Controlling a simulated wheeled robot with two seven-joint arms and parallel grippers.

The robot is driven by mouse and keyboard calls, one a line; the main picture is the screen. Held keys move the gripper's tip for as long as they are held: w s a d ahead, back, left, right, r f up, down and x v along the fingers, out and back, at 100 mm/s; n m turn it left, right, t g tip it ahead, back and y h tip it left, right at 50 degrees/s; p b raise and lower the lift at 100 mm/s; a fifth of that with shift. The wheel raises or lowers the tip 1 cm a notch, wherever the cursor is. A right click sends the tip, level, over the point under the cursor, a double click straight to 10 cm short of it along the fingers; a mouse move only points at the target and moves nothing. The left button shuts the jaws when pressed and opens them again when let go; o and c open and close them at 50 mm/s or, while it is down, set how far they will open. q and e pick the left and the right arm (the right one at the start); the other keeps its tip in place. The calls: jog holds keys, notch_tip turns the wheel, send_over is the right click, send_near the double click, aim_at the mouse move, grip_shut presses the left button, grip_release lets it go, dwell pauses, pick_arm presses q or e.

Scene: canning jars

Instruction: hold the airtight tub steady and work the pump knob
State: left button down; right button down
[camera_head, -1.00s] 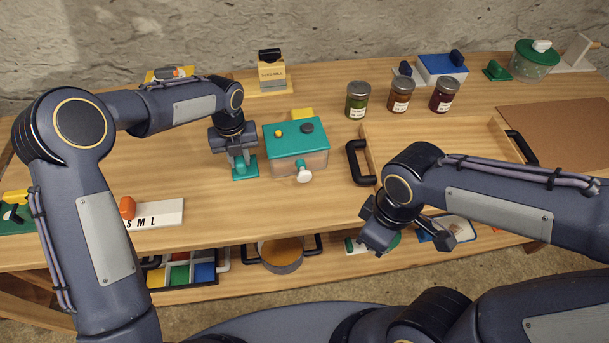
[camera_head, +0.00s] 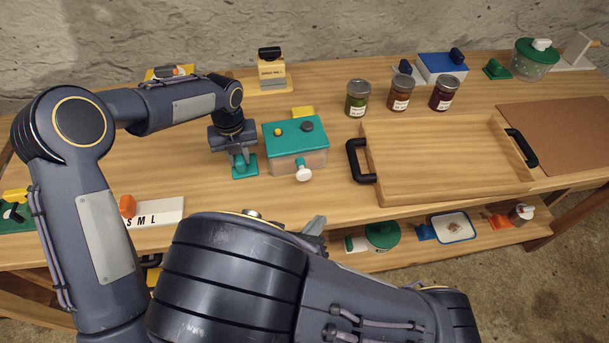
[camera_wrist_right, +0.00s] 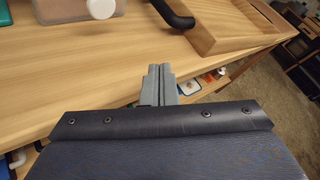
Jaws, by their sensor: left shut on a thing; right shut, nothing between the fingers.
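The airtight tub (camera_head: 297,158) stands on the table, with a teal lid and a clear body. Its lid carries a small yellow button and a dark round knob (camera_head: 307,126). A white round knob (camera_head: 303,174) sticks out from its front, and also shows at the top of the right wrist view (camera_wrist_right: 101,8). My left gripper (camera_head: 241,157) is shut on a teal piece (camera_head: 244,170) at the tub's left side; whether that piece joins the tub is unclear. My right gripper (camera_wrist_right: 159,84) is shut and empty, short of the table's front edge; my arm mostly hides it in the head view.
A wooden tray (camera_head: 440,190) with black handles (camera_head: 357,160) stands right of the tub. Several jars (camera_head: 399,92) stand behind it. A lower shelf holds a green-lidded pot (camera_head: 382,236). The table in front of the tub is clear.

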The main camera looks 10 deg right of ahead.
aim_at(305, 177)
jog(key=shift+w+a+n+t, duration=0.1)
jog(key=shift+a+n+t, duration=0.2)
jog(key=shift+n, duration=0.1)
jog(key=shift+w+a, duration=0.15)
jog(key=shift+w, duration=2.05)
jog(key=shift+w+a, duration=0.1)
jog(key=shift+w, duration=2.1)
jog(key=shift+w, duration=0.4)
jog(key=shift+w+a, duration=0.1)
jog(key=shift+w, duration=1.1)
jog(key=shift+s, duration=1.65)
